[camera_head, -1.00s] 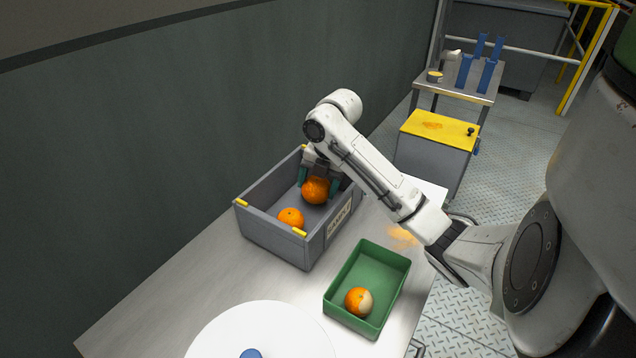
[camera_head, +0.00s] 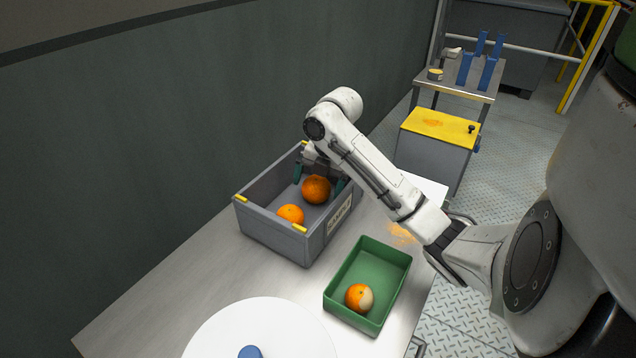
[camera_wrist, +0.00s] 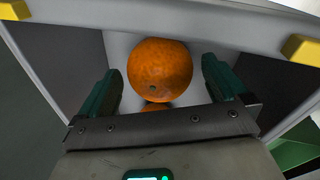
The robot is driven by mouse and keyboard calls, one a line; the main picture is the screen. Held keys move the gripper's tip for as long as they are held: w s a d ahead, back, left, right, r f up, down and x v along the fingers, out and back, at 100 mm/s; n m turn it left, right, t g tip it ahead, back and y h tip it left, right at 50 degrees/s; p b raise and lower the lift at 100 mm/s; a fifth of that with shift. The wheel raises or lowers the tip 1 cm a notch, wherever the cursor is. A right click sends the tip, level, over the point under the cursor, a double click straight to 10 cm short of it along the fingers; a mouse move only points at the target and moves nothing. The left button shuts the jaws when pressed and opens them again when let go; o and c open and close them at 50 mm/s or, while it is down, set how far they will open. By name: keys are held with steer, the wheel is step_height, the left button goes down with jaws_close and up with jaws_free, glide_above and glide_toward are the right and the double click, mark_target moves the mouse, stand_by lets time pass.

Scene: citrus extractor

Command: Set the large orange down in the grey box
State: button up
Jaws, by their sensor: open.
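The large orange (camera_head: 316,189) lies inside the grey box (camera_head: 262,226), toward its far end. A smaller orange (camera_head: 290,214) is in the same box, nearer the front. My gripper (camera_head: 318,178) is over the far end of the box, with its fingers spread at either side of the large orange. In the wrist view my gripper (camera_wrist: 165,88) is open, and the large orange (camera_wrist: 160,70) shows between and beyond the green fingertips, with gaps on both sides. The smaller orange (camera_wrist: 156,106) is mostly hidden behind it.
A green tray (camera_head: 342,313) holding an orange with a pale patch (camera_head: 359,298) stands at the box's right front. A white round disc (camera_head: 270,335) lies at the table's front. The box walls and yellow corner clips (camera_head: 300,228) rise around my gripper. The table's left side is clear.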

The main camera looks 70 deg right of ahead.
steer(key=p+v, duration=0.2)
steer(key=v, duration=0.8)
steer(key=shift+r, duration=0.25)
